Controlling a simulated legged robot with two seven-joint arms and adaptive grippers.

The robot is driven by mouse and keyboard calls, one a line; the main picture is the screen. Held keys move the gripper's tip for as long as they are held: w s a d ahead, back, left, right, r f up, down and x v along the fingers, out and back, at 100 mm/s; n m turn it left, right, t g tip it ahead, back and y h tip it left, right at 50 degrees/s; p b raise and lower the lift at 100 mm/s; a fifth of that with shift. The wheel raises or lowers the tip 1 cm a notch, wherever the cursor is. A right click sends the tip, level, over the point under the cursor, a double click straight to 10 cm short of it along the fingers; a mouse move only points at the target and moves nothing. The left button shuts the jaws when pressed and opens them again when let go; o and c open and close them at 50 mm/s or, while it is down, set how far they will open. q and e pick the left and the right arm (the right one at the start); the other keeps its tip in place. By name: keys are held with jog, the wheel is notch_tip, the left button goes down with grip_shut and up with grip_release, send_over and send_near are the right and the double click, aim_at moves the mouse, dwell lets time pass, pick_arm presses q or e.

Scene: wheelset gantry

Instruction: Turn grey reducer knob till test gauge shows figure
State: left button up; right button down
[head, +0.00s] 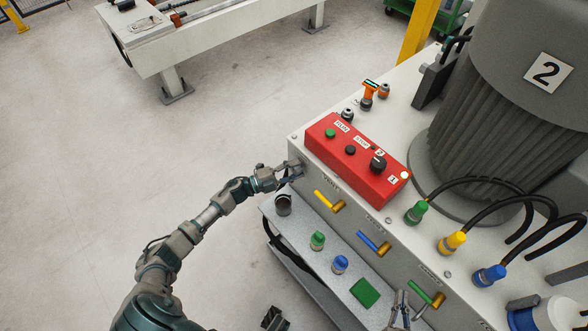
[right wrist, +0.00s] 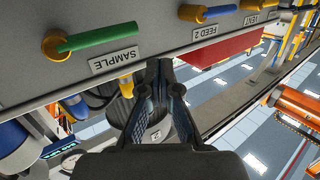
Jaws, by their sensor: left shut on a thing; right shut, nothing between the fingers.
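My left gripper (head: 289,174) is at the left end of the white cabinet's front face, below the red control box. It is shut on a small grey part, which looks like the grey reducer knob (head: 297,165); the fingers hide most of it. A small orange device with a lit cyan display (head: 371,85) stands on the cabinet top and may be the test gauge; its figure is too small to read. My right gripper (head: 401,308) is near the green-handled valve. In the right wrist view (right wrist: 159,75) its fingers meet, empty, close to the SAMPLE label.
The red control box (head: 350,165) lies on the cabinet top. Yellow (head: 326,200), blue (head: 370,241) and green (head: 420,291) valve handles stick out from the front. A grey shelf (head: 325,279) below holds a green and a blue cap and a green block. Open floor lies left.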

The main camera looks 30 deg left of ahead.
pick_arm(q)
jog(key=shift+m+g+p, duration=0.3)
jog(key=shift+m+g, duration=0.1)
jog(key=shift+m, duration=0.7)
jog(key=m+g+y+p, duration=0.1)
jog(key=m+p, duration=0.1)
jog(key=m, duration=0.2)
jog(key=m+y+p, duration=0.1)
jog(key=m+g+p, duration=0.1)
jog(key=m, duration=0.1)
jog(key=shift+s+d+f+y, duration=0.15)
jog(key=shift+f+y, duration=0.1)
jog(key=shift+y, duration=0.15)
jog(key=shift+f+m, duration=0.2)
jog(key=shift+m, duration=0.1)
pick_arm(e)
jog(key=s+d+f+g+h, duration=0.3)
jog(key=s+d+f+g, duration=0.2)
jog(key=s+f+g, duration=0.5)
jog(key=shift+s, duration=0.65)
pick_arm(q)
jog(key=o, duration=0.9)
jog(key=shift+o, duration=1.2)
jog(key=shift+r, duration=0.1)
pick_arm(e)
jog(key=shift+w, duration=0.1)
pick_arm(q)
jog(key=shift+r, duration=0.1)
